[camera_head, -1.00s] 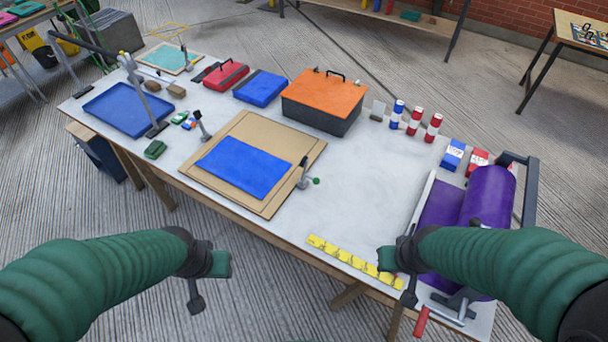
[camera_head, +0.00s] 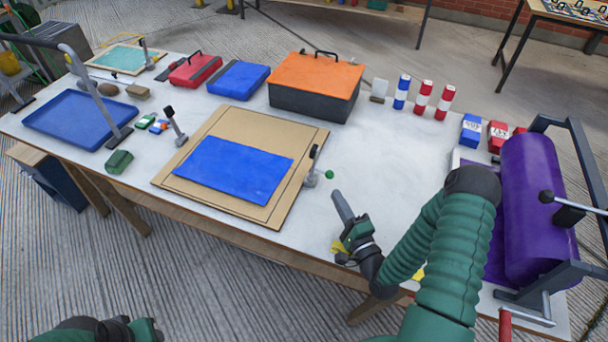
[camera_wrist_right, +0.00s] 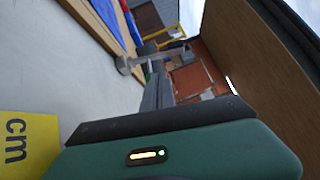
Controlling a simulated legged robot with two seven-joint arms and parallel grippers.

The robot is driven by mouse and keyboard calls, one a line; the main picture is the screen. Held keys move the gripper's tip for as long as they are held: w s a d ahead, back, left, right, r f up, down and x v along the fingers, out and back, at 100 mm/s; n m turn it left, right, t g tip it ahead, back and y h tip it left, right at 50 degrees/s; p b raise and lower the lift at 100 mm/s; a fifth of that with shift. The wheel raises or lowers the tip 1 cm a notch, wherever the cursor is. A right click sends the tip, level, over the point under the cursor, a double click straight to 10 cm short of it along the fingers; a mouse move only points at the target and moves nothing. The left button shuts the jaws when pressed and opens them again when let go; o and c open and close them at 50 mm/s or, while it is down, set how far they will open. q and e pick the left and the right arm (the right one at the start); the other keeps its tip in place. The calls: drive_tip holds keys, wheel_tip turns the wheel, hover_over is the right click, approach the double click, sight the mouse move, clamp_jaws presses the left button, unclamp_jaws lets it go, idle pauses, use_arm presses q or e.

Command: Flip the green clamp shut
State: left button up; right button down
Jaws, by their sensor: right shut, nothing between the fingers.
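The green clamp (camera_head: 311,177) stands at the right edge of the tan board, its dark-gripped handle upright and its green tip pointing right. My right gripper (camera_head: 338,198) is just to the right of the clamp and nearer the front, shut and empty, apart from it. In the right wrist view, the gripper's closed fingers (camera_wrist_right: 158,92) point toward a grey metal fitting (camera_wrist_right: 124,65) that looks like the clamp, partly hidden behind them. My left gripper (camera_head: 142,328) shows only in part at the bottom left edge, away from the table.
A blue sheet (camera_head: 235,168) lies on the tan board (camera_head: 262,130). A second clamp (camera_head: 177,128) stands at the board's left. A purple roller (camera_head: 535,200) is right of my right arm. A yellow ruler (camera_wrist_right: 25,140) lies under the right gripper. The table's middle right is clear.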

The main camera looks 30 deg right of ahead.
drive_tip(key=shift+s+r, duration=0.15)
drive_tip(key=shift+s, duration=0.05)
drive_tip(key=shift+a, duration=0.1)
drive_tip(key=shift+w, duration=0.35)
drive_tip(key=w, duration=0.6)
drive_tip(key=w+d+r, duration=0.1)
drive_tip(key=w, duration=0.2)
drive_tip(key=shift+w, duration=0.2)
drive_tip(key=shift+a+r+p, duration=0.1)
drive_tip(key=shift+r+p, duration=0.05)
drive_tip(key=shift+p, duration=0.15)
